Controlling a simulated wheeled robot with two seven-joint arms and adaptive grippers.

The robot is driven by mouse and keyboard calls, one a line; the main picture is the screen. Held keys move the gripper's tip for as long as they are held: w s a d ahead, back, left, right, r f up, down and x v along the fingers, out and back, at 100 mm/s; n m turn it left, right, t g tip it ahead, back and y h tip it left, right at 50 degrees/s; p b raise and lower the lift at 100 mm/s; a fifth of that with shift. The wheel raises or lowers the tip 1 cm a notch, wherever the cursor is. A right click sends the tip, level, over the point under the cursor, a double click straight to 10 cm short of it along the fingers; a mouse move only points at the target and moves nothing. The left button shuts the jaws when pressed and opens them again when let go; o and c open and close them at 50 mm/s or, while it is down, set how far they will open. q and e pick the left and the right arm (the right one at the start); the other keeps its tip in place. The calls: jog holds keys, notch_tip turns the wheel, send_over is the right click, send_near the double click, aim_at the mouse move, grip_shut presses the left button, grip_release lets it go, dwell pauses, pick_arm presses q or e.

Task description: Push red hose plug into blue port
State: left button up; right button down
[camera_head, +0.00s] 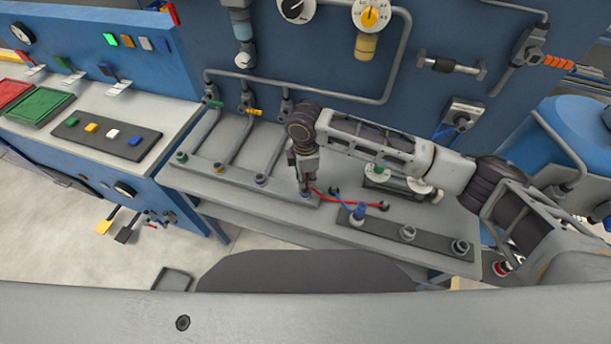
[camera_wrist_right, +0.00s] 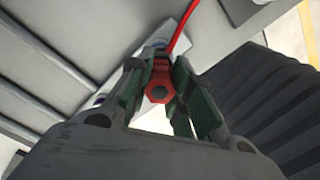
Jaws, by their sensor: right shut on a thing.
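My right gripper (camera_head: 306,185) points down over the right end of the grey port rack (camera_head: 225,178). In the right wrist view its two green-lined fingers (camera_wrist_right: 158,85) are shut on the red hose plug (camera_wrist_right: 160,92), whose hexagonal end faces the camera. A port with a bluish rim (camera_head: 306,194) is directly under the fingertips, partly covered by them. The fingers hide whether the plug is inside it. The red hose (camera_head: 350,203) runs from the gripper to the right, and shows in the wrist view (camera_wrist_right: 182,28). My left gripper is not in view.
Other rack ports with coloured rings (camera_head: 261,179) lie to the left. A blue plug (camera_head: 359,209) stands upright on a dark strip (camera_head: 385,222) to the right, with empty-looking sockets (camera_head: 407,232) beside it. Pipes (camera_head: 300,95) and the blue panel rise behind.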

jog(key=shift+f, duration=0.95)
dwell(0.4)
jog(key=c, duration=1.2)
grip_release()
jog(key=shift+r, duration=0.2)
jog(key=shift+r, duration=5.85)
jog(key=shift+s, duration=0.1)
